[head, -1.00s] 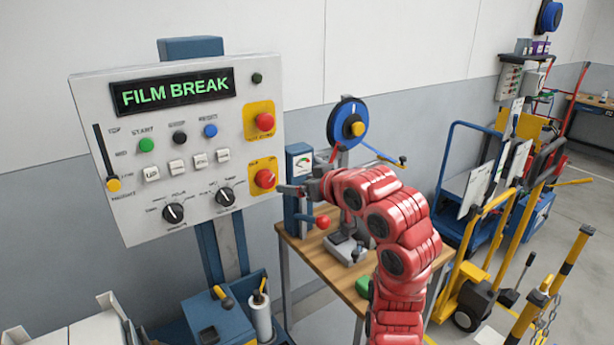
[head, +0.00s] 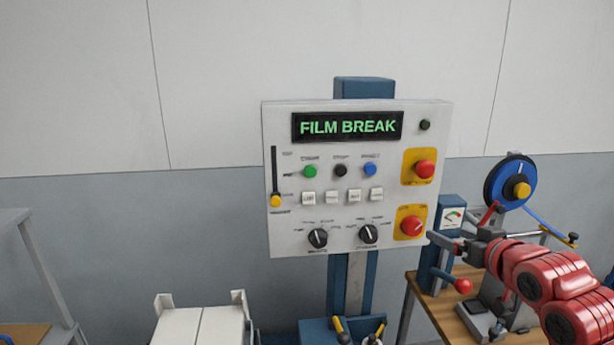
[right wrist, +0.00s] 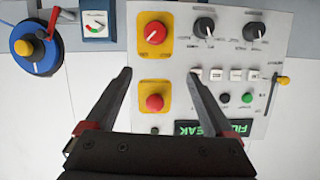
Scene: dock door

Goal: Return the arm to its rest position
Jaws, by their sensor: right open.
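My right arm (head: 545,275) is red and reaches in from the lower right in the head view. Its gripper (head: 452,240) is beside the lower right corner of a white control panel, near the lower red button (head: 411,226). In the right wrist view my right gripper (right wrist: 160,80) is open, with nothing between its fingers but the view of the panel (right wrist: 270,70) and its two red buttons. I cannot tell whether it touches the panel. The panel's display (head: 347,126) reads FILM BREAK. My left gripper is out of view.
A wooden bench (head: 440,317) stands at the right, with a blue gauge unit (head: 450,215) and a red-knobbed lever (head: 462,286). A blue reel (head: 497,184) is behind my arm. White boxes (head: 203,325) stand at the lower left.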

